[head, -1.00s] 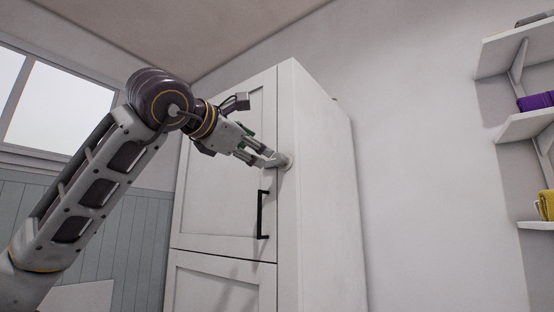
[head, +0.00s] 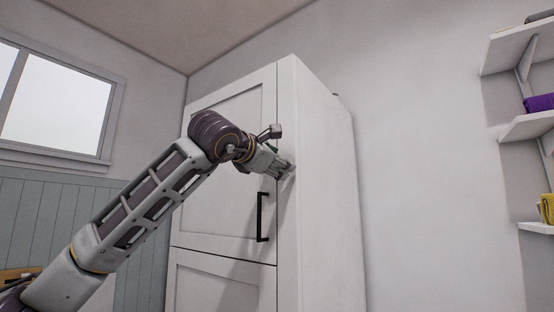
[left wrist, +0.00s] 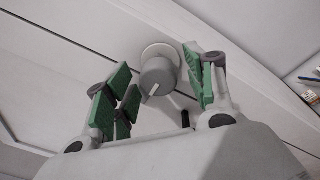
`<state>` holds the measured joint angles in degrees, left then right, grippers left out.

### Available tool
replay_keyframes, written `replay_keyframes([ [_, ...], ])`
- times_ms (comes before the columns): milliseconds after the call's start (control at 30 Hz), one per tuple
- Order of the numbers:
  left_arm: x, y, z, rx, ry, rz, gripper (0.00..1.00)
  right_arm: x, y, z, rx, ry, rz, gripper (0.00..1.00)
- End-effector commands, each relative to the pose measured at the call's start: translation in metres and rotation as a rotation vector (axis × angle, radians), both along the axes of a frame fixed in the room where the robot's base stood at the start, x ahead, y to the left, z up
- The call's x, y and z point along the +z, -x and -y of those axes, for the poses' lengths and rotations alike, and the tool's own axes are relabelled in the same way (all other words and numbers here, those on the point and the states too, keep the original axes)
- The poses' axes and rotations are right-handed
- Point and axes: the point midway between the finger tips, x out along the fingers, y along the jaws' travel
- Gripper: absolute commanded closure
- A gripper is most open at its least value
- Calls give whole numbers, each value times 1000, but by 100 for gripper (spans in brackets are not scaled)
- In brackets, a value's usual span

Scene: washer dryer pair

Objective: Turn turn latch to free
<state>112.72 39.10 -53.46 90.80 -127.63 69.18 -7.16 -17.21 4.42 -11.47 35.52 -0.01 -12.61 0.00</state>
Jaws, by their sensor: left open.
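The turn latch is a round grey knob (left wrist: 158,76) with a white pointer line on a pale round base. It sits on the white cabinet's (head: 325,190) front near the door edge. In the left wrist view it lies between the green-padded fingers of my left gripper (left wrist: 160,92), which are spread apart with visible gaps on both sides. In the head view my left gripper (head: 284,168) is at the latch and hides it. My right gripper is in neither view.
A black bar handle (head: 262,217) is on the upper door (head: 225,205), below my gripper. Shelves (head: 525,127) with a purple item (head: 539,103) and a yellow item (head: 546,208) are on the right wall. A window (head: 58,105) is at the left.

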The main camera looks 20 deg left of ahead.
Motion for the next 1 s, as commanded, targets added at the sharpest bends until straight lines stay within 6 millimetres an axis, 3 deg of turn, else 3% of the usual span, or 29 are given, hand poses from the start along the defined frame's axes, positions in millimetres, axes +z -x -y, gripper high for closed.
replay_keyframes([
  [400, 0, -4, 1, -1, 0, 1, 45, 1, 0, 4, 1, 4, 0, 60],
  [833, 0, -4, 1, -1, 0, 1, 100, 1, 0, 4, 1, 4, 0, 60],
  [1000, 0, -4, 1, 0, 1, 0, 100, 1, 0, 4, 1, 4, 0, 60],
])
